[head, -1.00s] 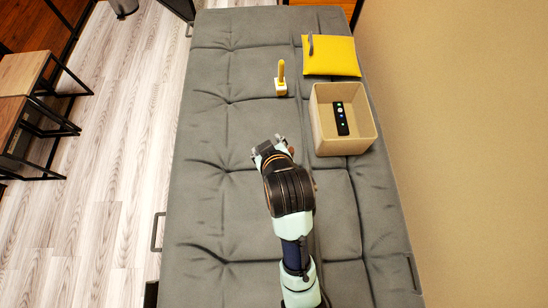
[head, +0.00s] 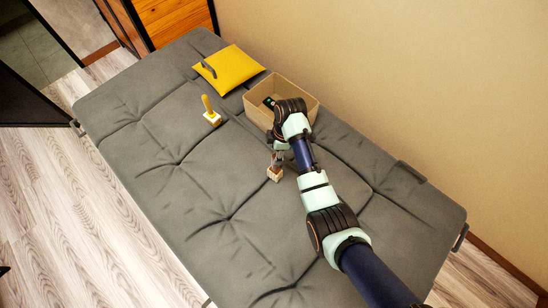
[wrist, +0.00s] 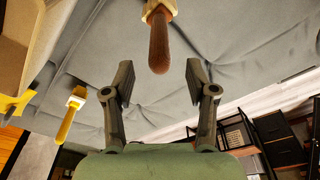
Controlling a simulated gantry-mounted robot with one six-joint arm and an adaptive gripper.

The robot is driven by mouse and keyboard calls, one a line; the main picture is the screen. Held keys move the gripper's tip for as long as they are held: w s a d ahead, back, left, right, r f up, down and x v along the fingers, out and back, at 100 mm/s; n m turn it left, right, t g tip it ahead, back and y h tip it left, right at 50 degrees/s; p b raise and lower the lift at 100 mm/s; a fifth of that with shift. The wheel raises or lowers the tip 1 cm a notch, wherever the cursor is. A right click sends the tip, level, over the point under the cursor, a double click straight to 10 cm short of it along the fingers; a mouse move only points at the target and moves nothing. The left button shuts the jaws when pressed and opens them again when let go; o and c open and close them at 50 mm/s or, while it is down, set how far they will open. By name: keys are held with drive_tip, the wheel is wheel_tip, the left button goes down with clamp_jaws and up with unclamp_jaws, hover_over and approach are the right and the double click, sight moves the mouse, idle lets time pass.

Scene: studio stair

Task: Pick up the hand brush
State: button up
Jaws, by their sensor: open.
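A brush-like item with a brown handle and a pale block (head: 275,174) stands on the grey cushion, just below my gripper (head: 279,154) in the head view. In the wrist view its brown handle (wrist: 159,45) points toward the gap between my open, empty fingers (wrist: 160,78), beyond the tips and apart from them. A similar item with a yellow handle (head: 208,105) and white block stands farther left on the cushion; it also shows at the left of the wrist view (wrist: 72,112). I cannot tell for certain which one is the hand brush.
A tan open box (head: 256,108) stands beside my wrist, with a dark remote (head: 269,102) in it. A yellow pad (head: 236,66) with a grey strip-like item (head: 208,69) lies behind it. A wall borders the right; the front-left cushion (head: 180,210) is clear.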

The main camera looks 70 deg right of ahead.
sight(275, 166)
drive_tip(key=f+b, duration=0.1)
drive_tip(key=f, duration=0.1)
drive_tip(key=f+b, duration=0.2)
drive_tip(key=f, duration=0.1)
drive_tip(key=shift+w+a, duration=0.15)
drive_tip(key=shift+w, duration=0.05)
drive_tip(key=shift+r, duration=0.15)
drive_tip(key=shift+c, duration=0.3)
clamp_jaws()
